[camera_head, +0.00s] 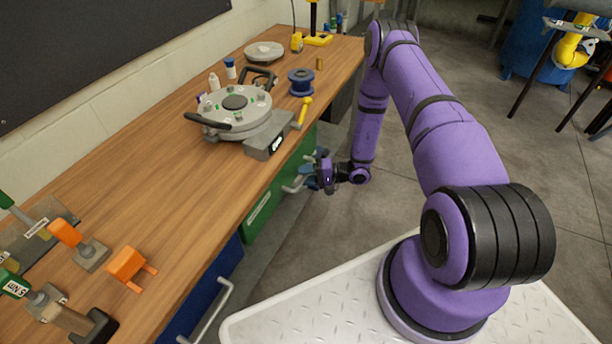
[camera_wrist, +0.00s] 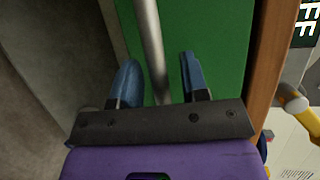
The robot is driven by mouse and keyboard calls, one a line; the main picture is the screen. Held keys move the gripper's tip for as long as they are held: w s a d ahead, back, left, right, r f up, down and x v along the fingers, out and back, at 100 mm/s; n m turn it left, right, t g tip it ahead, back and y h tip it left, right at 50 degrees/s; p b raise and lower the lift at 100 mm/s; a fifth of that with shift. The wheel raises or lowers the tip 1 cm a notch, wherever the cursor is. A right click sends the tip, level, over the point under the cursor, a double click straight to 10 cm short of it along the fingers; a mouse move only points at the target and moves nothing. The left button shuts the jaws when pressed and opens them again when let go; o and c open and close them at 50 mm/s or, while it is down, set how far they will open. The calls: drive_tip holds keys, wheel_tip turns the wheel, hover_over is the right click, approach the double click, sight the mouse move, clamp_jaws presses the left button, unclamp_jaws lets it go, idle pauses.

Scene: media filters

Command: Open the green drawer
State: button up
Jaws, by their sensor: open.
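The green drawer (camera_head: 262,212) is in the front of the wooden workbench, with a pale label on its face. Its green front also fills the middle of the wrist view (camera_wrist: 215,50). A metal bar handle (camera_wrist: 152,40) runs up between my two blue fingers in the wrist view. My gripper (camera_wrist: 158,78) is open, with one finger on each side of the handle and no clear contact. In the head view my gripper (camera_head: 308,172) is at the drawer front, near the handle (camera_head: 294,187). I cannot tell whether the drawer is slightly open.
The wooden workbench (camera_head: 190,190) runs above the drawers. A blue drawer (camera_head: 205,290) with its own handle is nearer. A round metal device (camera_head: 235,103) and a yellow-handled tool (camera_head: 303,112) sit near the bench edge. Grey floor to the right of the drawer is clear.

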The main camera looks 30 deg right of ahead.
clamp_jaws()
drive_tip(key=shift+s, duration=0.1)
drive_tip(key=s+d, duration=1.7)
drive_tip(key=s, duration=0.5)
drive_tip(key=shift+d, duration=0.4)
drive_tip(key=shift+s, duration=0.1)
unclamp_jaws()
drive_tip(key=shift+d, duration=0.1)
drive_tip(key=v, duration=1)
drive_tip(key=shift+s+d, duration=0.15)
drive_tip(key=shift+d, duration=0.1)
